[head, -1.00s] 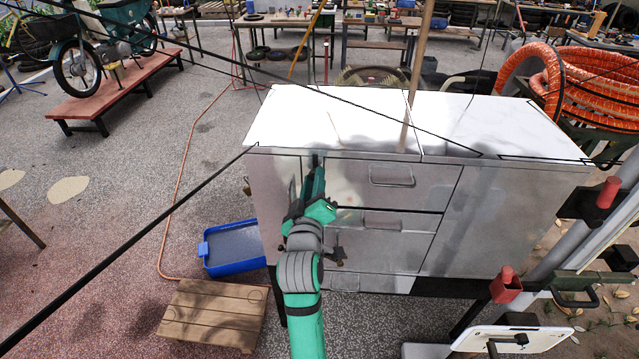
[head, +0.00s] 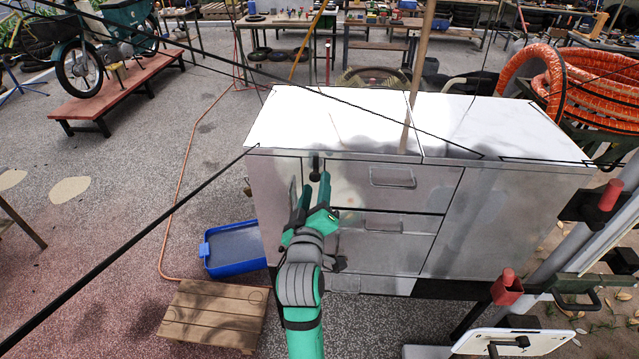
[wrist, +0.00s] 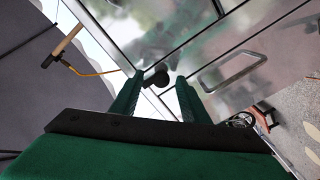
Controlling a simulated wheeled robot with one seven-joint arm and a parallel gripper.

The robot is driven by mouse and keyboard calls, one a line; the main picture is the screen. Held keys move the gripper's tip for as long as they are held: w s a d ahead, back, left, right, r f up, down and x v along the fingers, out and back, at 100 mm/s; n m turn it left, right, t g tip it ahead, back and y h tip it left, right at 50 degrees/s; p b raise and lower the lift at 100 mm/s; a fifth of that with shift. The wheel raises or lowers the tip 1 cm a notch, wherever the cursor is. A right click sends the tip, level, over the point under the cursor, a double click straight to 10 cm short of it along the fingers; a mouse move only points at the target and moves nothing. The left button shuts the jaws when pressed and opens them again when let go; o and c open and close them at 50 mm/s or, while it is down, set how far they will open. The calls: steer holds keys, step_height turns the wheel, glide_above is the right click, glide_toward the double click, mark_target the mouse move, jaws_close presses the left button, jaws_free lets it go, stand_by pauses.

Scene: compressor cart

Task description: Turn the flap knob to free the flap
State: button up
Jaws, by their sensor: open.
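A small black knob (head: 316,167) sits near the top edge of the cabinet's silvery front, left of the drawer handles. I take it for the flap knob. In the wrist view the knob (wrist: 157,78) shows between and just beyond my fingertips. My green gripper (head: 313,187) is open and empty, just below and in front of the knob in the head view. Its two fingers (wrist: 159,92) stand apart on either side of the knob in the wrist view. I cannot tell whether they touch it. The flap's outline and the knob's turn are unclear.
The cabinet (head: 490,215) has a white top and drawer handles (head: 392,178) to the right of my gripper. A blue tray (head: 235,250) and a wooden step (head: 215,313) stand on the floor at the left. Red-handled fittings (head: 507,287) stand at the right.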

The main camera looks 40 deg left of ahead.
steer(key=v, duration=0.8)
steer(key=shift+s+d, duration=0.2)
steer(key=shift+s, duration=0.1)
steer(key=s+d+f+m+h, duration=0.2)
steer(key=s+d+f+m, duration=0.2)
steer(key=d+f, duration=0.4)
steer(key=s+d+f+m+h, duration=0.3)
steer(key=s+d+f+m, duration=0.1)
steer(key=d+f, duration=0.5)
steer(key=s+d+f+m+h, duration=0.2)
steer(key=s+d+m, duration=0.1)
steer(key=s+d, duration=0.4)
steer(key=s+d+f+m+h, duration=0.2)
steer(key=s+d+m, duration=0.2)
steer(key=s+d, duration=0.4)
steer(key=s, duration=0.4)
steer(key=shift+s+f, duration=0.2)
steer(key=shift+s, duration=0.05)
